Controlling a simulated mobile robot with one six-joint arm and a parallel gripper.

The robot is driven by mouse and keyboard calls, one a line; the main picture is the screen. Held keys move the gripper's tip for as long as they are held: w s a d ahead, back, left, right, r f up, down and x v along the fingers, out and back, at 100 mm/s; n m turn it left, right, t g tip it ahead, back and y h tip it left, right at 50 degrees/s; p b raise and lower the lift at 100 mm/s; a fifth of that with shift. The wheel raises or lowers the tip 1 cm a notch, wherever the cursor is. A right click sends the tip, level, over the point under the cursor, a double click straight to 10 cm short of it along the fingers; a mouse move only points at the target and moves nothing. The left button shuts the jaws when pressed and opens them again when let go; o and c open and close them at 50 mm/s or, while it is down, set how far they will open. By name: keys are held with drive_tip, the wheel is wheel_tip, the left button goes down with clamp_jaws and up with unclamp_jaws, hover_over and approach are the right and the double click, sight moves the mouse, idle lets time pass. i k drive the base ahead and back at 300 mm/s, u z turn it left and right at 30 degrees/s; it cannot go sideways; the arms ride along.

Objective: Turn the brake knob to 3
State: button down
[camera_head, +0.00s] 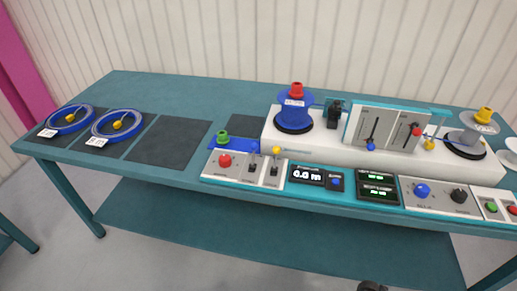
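A light control panel (433,207) on the bench's front edge, at the right, carries a blue knob (421,190) and a black knob (459,195). The lettering is too small to read, so I cannot tell which is the brake knob or where its pointer stands. My gripper's fingers are not in view. A small dark piece shows at the bottom edge, right of centre, and may be part of my arm; it is well below the panel and apart from it.
The teal bench (165,95) carries a blue reel (294,107), a grey reel (472,133) and a lever panel (388,130). A red knob (225,160) and switches are left of the display (307,175). A green button (491,207) is at far right. Two blue cable coils (118,123) lie left.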

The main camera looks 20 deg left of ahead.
sight(225, 160)
drive_tip(key=u, duration=4.25)
drive_tip(key=i, duration=0.1)
drive_tip(key=z, duration=2.9)
